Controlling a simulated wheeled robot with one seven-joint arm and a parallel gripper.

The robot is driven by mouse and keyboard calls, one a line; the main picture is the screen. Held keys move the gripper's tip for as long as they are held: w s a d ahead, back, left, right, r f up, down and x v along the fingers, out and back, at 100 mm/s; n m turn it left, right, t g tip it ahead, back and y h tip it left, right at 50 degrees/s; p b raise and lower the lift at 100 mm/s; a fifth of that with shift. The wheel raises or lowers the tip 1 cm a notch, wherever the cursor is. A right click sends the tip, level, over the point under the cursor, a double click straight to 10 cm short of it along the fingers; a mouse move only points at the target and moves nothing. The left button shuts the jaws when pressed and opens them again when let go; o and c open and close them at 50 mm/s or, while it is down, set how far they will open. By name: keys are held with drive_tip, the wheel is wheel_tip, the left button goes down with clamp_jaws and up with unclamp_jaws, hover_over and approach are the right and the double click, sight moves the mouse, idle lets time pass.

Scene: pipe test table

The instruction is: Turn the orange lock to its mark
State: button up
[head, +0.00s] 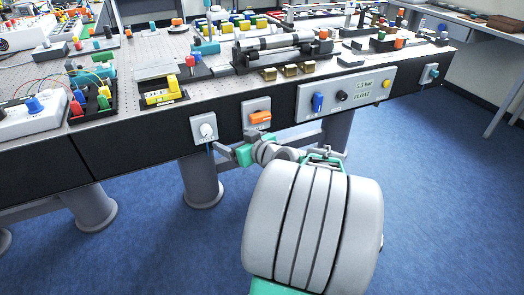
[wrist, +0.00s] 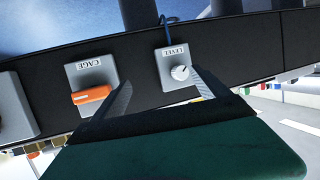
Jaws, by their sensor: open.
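The orange lock (head: 260,117) is a bar-shaped handle on a grey plate on the black front of the table. It lies roughly level in the head view. In the wrist view the orange lock (wrist: 92,95) sits on a plate labelled CAGE, left of my gripper's left finger. In the head view my gripper (head: 222,150) is low and left of the lock. I cannot make out the lock's mark.
To the right is a panel (head: 345,92) with a blue switch, a black knob and a display. The white knob (head: 207,130) is left of the lock. The tabletop (head: 130,62) holds several fixtures. Blue floor (head: 430,170) is open at right.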

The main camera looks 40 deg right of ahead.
sight(262, 119)
drive_tip(key=s+d+m+t+h+b, duration=0.3)
drive_tip(key=s+d+h, duration=0.15)
drive_tip(key=d, duration=0.65)
drive_tip(key=x, duration=0.7)
drive_tip(key=shift+f+p, duration=0.2)
drive_tip(key=shift+p, duration=0.15)
drive_tip(key=c, duration=1.4)
